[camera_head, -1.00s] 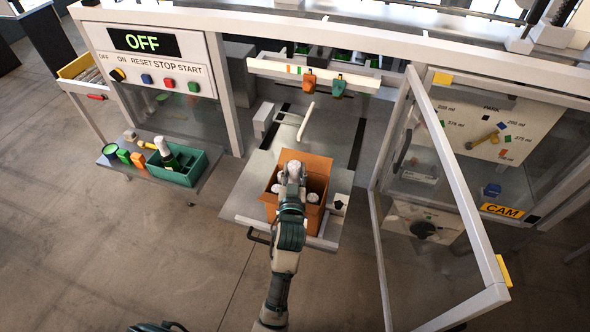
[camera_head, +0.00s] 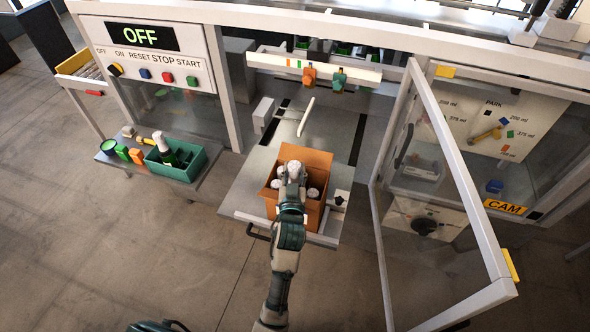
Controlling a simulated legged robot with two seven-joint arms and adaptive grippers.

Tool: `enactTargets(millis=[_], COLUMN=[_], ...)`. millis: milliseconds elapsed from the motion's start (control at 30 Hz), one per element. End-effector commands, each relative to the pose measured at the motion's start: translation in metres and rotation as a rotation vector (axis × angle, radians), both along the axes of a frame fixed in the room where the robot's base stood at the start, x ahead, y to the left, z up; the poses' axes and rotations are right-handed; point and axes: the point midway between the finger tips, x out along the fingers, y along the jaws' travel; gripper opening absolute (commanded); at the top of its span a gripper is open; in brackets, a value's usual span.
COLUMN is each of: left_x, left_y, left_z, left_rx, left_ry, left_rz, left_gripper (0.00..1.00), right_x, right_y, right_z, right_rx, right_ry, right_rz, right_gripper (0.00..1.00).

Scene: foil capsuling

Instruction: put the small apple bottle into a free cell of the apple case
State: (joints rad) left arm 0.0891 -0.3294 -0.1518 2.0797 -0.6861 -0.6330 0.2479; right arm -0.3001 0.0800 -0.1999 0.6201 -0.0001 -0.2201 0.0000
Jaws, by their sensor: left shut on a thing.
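The apple case is an open brown cardboard box (camera_head: 318,160) on the metal plate in the middle. Several pale-topped bottles (camera_head: 313,192) stand in it. My left gripper (camera_head: 292,183) is over the case, shut on a bottle with a white top (camera_head: 294,168), which I take to be the small apple bottle. The gripper and wrist hide most of this bottle and the near part of the case. I cannot tell how deep the bottle sits or which cell it is over.
A green tray (camera_head: 187,174) with a dark, white-topped bottle (camera_head: 166,148) stands on the left shelf beside small coloured items. An open framed door (camera_head: 462,185) stands to the right of the case. The control panel (camera_head: 150,60) reads OFF.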

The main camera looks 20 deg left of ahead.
Motion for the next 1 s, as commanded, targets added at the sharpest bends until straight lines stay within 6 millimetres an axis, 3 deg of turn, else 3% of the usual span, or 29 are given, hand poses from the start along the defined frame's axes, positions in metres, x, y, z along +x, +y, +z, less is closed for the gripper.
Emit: enactTargets(millis=[933,967,1000], left_x=[0.000,0.000,0.000], left_y=[0.000,0.000,0.000], left_z=[-0.022,-0.023,-0.022], left_rx=[0.000,0.000,0.000], left_ry=[-0.003,-0.003,-0.002], left_rz=[0.000,0.000,0.000], left_gripper=[0.00,0.39,0.49], right_x=[-0.001,-0.001,-0.001], right_y=[0.000,0.000,0.000], right_z=[-0.016,-0.016,-0.016], right_rx=[0.000,0.000,0.000], right_ry=[0.002,0.002,0.002], right_rz=[0.000,0.000,0.000], right_gripper=[0.40,0.40,0.40])
